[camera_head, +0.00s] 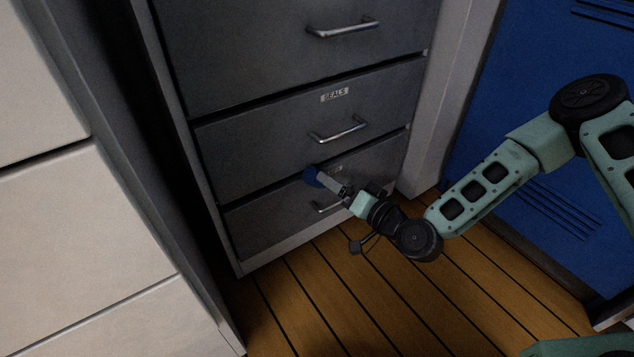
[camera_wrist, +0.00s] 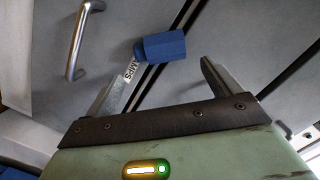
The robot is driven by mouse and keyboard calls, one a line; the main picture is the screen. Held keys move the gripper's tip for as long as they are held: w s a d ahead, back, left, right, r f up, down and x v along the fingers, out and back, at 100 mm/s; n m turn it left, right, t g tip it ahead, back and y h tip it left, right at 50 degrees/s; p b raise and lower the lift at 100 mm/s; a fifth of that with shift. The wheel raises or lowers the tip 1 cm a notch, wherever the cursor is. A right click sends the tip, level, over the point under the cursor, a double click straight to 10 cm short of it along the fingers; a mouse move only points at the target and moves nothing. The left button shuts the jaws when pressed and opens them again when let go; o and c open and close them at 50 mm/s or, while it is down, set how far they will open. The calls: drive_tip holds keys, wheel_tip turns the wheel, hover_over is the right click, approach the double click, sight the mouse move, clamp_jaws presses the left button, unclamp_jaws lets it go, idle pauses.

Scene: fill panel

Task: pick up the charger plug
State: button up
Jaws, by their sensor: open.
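My gripper (camera_head: 330,181) is in front of the lower grey drawers, pointing at the drawer fronts. In the wrist view my gripper (camera_wrist: 176,68) has its two metal fingers wide apart, with nothing seen held between them. A blue block (camera_wrist: 160,47) shows at the tip of the left finger, and in the head view it is a small dark blue shape (camera_head: 312,177) at the gripper's end. I cannot make out a charger plug for certain in either view.
The grey drawer cabinet (camera_head: 262,152) has metal handles (camera_head: 338,133) and a "SEALS" label. A label ending in "MPS" (camera_wrist: 131,70) is partly hidden. Pale drawers (camera_head: 80,230) stand at left, a blue locker (camera_head: 560,215) at right. The wooden floor (camera_head: 330,300) between is clear.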

sight(309, 175)
drive_tip(key=b+x, duration=0.2)
drive_tip(key=x, duration=0.2)
drive_tip(key=shift+a, duration=0.1)
drive_tip(key=c, duration=1.2)
